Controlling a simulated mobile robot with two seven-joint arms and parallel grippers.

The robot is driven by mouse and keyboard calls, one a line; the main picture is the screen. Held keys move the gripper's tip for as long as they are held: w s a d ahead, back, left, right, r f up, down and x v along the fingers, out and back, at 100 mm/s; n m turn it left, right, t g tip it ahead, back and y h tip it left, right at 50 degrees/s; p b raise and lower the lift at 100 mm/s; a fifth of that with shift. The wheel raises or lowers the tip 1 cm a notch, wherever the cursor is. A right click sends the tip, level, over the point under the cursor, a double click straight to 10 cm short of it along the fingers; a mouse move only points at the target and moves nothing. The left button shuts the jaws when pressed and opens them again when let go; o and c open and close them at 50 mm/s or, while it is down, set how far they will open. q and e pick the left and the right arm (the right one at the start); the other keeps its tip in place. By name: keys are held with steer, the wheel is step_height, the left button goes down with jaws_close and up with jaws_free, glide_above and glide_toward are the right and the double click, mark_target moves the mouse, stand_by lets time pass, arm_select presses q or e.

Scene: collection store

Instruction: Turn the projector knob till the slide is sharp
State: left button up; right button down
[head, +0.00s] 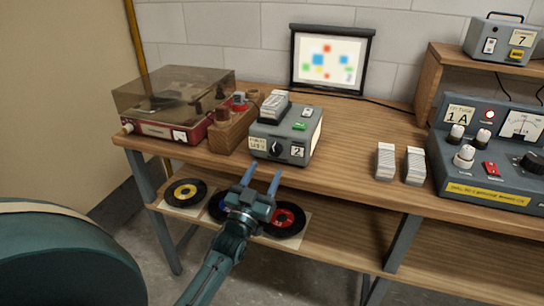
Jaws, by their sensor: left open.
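A grey box-shaped device (300,132), apparently the projector, stands near the table's front edge. It has a slide stack (274,104) on top, a green button, and a label with the number 2. A dark knob (276,149) is on its front face. The screen (330,60) behind shows a blurred slide with coloured patches. My left gripper (262,172) is open and empty, its two blue fingers pointing towards the device's front from below it. It appears apart from the knob. My right gripper is not in view.
A record player (160,130) and a wooden rack (232,131) stand to the left. Two white stacks (385,161) and a control console (480,195) are to the right. Another grey box (502,42) sits on a raised shelf. Records (186,192) lie on the lower shelf.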

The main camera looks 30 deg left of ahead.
mark_target(274, 153)
arm_select(q)
steer(key=x, duration=0.5)
steer(key=shift+w+a+r, duration=0.1)
steer(key=shift+w, duration=0.2)
steer(key=shift+c, duration=0.4)
steer(key=c, duration=0.9)
steer(key=m+h, duration=0.1)
steer(key=m, duration=0.1)
steer(key=m+h+p, duration=0.1)
steer(key=shift+a+r+m, duration=0.1)
steer(key=shift+r+m, duration=0.1)
steer(key=shift+m, duration=0.2)
steer(key=shift+m+h+p, duration=0.4)
steer(key=shift+m, duration=0.3)
steer(key=shift+f+m, duration=0.1)
steer(key=shift+m, duration=0.2)
